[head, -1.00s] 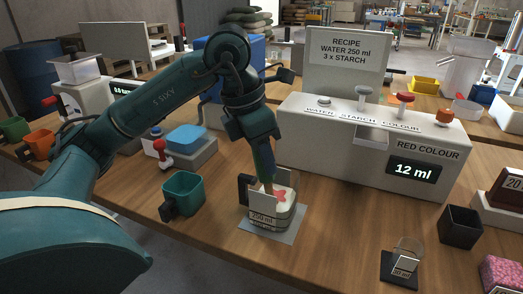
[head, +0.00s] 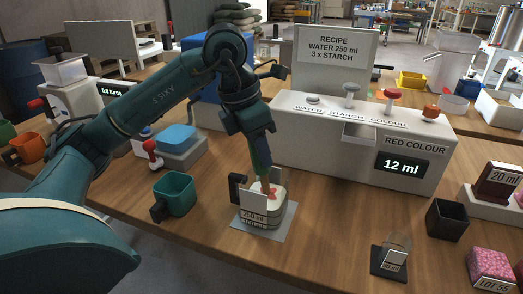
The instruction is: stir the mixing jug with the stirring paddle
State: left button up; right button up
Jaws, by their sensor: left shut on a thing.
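The mixing jug (head: 254,217), a clear vessel with a dark handle on its left and a 250 ml label, stands upright on a grey mat (head: 284,221). It holds pale contents with a small red piece (head: 269,190) showing at the top. My left gripper (head: 263,179) points down at the jug's mouth, its fingertips inside or just above the rim. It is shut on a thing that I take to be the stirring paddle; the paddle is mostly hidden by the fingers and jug. My right gripper is not in view.
A teal cup (head: 175,193) stands left of the jug. The white dispenser (head: 345,148) with a 12 ml display stands behind. A small clear beaker (head: 396,250), a black box (head: 446,217) and a pink block (head: 490,266) are at right. Table between is clear.

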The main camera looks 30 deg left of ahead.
pick_arm(q)
jog(key=shift+w+a, duration=0.15)
jog(key=shift+a, duration=0.1)
jog(key=shift+s+a+b, duration=0.35)
jog(key=shift+s, duration=0.2)
jog(key=shift+s+a, duration=0.1)
jog(key=shift+s, duration=0.2)
jog(key=shift+w+d, duration=0.2)
jog(key=shift+d, duration=0.45)
